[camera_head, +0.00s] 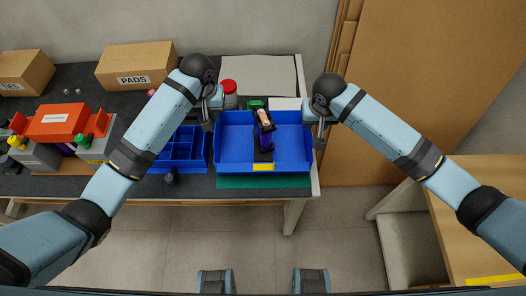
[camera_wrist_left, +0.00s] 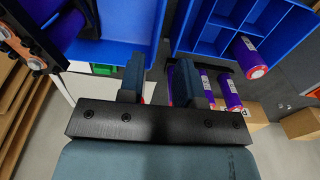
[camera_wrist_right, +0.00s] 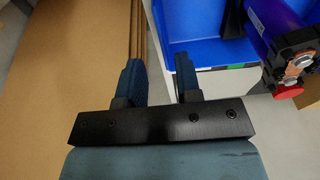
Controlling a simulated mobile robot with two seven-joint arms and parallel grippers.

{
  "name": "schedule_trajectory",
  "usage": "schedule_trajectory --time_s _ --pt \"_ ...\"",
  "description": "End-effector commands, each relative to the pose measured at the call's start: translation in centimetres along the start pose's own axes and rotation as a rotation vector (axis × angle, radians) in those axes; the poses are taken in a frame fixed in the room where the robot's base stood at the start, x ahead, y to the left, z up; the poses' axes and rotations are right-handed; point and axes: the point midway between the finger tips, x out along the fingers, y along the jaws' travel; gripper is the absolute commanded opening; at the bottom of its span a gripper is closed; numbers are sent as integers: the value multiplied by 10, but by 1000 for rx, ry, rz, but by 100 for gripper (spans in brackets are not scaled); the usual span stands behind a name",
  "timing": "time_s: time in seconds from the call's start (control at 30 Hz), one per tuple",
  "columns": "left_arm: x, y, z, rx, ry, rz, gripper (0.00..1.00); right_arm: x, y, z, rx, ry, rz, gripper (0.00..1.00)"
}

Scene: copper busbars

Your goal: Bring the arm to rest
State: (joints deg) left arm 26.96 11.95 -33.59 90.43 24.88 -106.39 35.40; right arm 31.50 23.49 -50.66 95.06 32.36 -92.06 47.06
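My left gripper (camera_head: 208,118) hangs above the left edge of a large blue bin (camera_head: 290,135), between it and the divided blue tray. In the left wrist view its two fingers (camera_wrist_left: 162,78) stand apart with nothing held between them. My right gripper (camera_head: 320,136) is at the right edge of the bin, over the table's right side. In the right wrist view its fingers (camera_wrist_right: 160,80) are also apart and empty. A dark assembly with purple sides and copper pieces (camera_head: 264,118) stands in the bin. It also shows in the right wrist view (camera_wrist_right: 296,64).
A divided blue tray (camera_head: 183,150) lies left of the bin, and a green mat (camera_head: 235,182) in front. Orange and grey units (camera_head: 58,122) and a PADS carton (camera_head: 136,66) stand left. A cardboard sheet (camera_head: 430,80) leans at right. A red-topped jar (camera_head: 229,88) is behind the bin.

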Motion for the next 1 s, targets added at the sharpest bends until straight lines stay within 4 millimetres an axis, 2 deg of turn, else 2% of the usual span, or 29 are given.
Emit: schedule_trajectory --time_s 0.1,0.2,0.77,0.87,1.0 --pt "0 0 0 0 0 0 32 -13 0 0 -1 0 -1 32" --pt "0 0 0 0 0 0 32 -18 0 0 -1 0 0 32" --pt "0 0 0 0 0 0 32 -19 0 0 -1 0 -1 32" --pt "4 1 8 10 3 12 32 -18 -4 8 -15 1 -17 32" --pt "18 2 42 51 25 57 32 -16 -19 43 -70 11 -84 32"
